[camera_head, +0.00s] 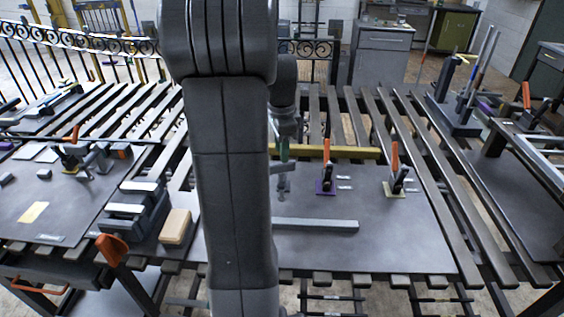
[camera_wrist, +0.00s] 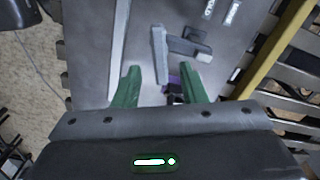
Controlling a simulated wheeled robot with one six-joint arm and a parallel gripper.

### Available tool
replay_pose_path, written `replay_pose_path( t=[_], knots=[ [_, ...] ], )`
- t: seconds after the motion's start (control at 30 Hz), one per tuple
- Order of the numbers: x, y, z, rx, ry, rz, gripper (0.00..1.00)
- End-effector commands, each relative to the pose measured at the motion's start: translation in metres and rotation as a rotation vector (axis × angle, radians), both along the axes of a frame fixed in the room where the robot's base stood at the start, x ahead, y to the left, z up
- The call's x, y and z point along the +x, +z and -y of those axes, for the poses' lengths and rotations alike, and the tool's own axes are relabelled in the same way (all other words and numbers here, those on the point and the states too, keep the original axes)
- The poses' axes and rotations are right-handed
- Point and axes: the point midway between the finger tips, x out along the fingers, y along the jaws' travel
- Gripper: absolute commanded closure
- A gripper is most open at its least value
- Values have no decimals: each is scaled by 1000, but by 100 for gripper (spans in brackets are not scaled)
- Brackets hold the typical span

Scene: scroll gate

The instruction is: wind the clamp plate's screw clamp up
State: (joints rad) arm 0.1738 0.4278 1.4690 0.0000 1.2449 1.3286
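The grey clamp plate (camera_head: 370,240) lies on the slatted bench, right of my arm in the head view. It also shows in the wrist view (camera_wrist: 85,60). Two clamps with orange handles stand upright on it, one on a purple base (camera_head: 325,187) and one further right (camera_head: 396,175). A small grey upright part (camera_head: 282,184), perhaps the screw clamp, stands just below my gripper (camera_head: 283,152). In the wrist view my gripper (camera_wrist: 161,85) is open, its green fingers apart. A grey angled part (camera_wrist: 162,52) and a purple part lie around the gap. My arm hides the plate's left side.
A loose-looking grey bar (camera_head: 315,225) lies along the plate's near side. A yellow rail (camera_head: 340,152) runs behind the plate. Left of my arm are a tan block (camera_head: 176,226), dark holders and another plate (camera_head: 60,200) with clamps. A rod stand (camera_head: 455,115) is at right.

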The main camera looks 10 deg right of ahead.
Motion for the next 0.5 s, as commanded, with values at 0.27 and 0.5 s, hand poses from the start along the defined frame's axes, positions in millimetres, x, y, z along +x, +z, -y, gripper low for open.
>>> replay_pose_path(
  t=[0.27,0.5],
  knots=[
    [0,-43,0,1,1,-2,62],
    [0,-53,0,0,1,0,62]
  ],
)
